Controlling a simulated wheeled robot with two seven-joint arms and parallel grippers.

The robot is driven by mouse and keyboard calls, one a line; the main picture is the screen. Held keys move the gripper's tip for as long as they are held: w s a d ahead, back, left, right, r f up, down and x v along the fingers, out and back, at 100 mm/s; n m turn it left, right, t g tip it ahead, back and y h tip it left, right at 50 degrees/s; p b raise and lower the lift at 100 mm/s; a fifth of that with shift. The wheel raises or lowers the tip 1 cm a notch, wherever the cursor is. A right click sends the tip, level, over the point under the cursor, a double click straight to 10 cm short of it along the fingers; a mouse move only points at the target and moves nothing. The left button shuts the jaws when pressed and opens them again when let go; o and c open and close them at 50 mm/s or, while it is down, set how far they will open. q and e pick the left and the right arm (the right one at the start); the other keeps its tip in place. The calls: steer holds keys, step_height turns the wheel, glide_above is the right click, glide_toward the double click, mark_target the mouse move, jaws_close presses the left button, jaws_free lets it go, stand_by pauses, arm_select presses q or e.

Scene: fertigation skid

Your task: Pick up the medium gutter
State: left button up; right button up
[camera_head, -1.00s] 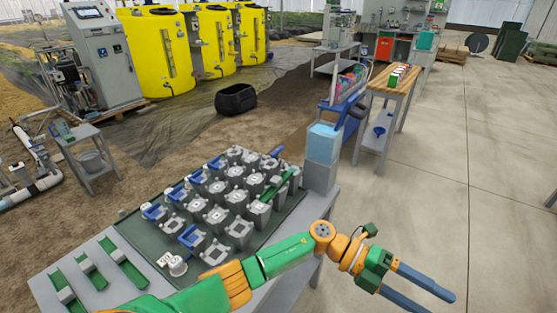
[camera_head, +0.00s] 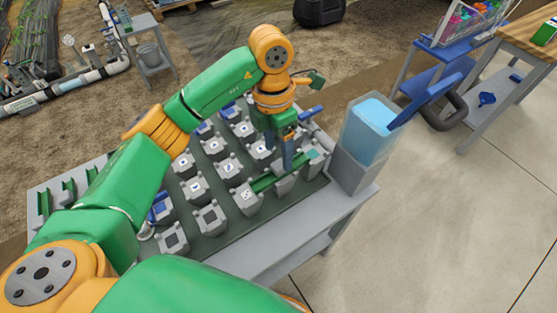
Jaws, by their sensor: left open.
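A green gutter (camera_head: 263,184) lies across grey blocks at the right end of the dark green board. Other green gutters (camera_head: 44,203) with grey pieces lie at the left end of the table, partly hidden by my left arm. I cannot tell from their looks which gutter is the medium one. My right gripper is out of view.
Several grey blocks (camera_head: 210,217), some with blue parts, stand in rows on the board (camera_head: 228,236). A clear container of blue liquid (camera_head: 368,130) stands on a grey block at the table's right corner. A blue cart (camera_head: 440,70) and open floor are to the right.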

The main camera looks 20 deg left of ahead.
mark_target(277, 166)
arm_select(q)
steer(key=f, duration=0.2)
steer(key=s+f+p, duration=0.1)
steer(key=f, duration=0.1)
steer(key=shift+s+d+f, duration=0.1)
steer(key=shift+s+f, duration=0.05)
steer(key=shift+f, duration=0.35)
jaws_close()
steer(key=shift+r, duration=0.1)
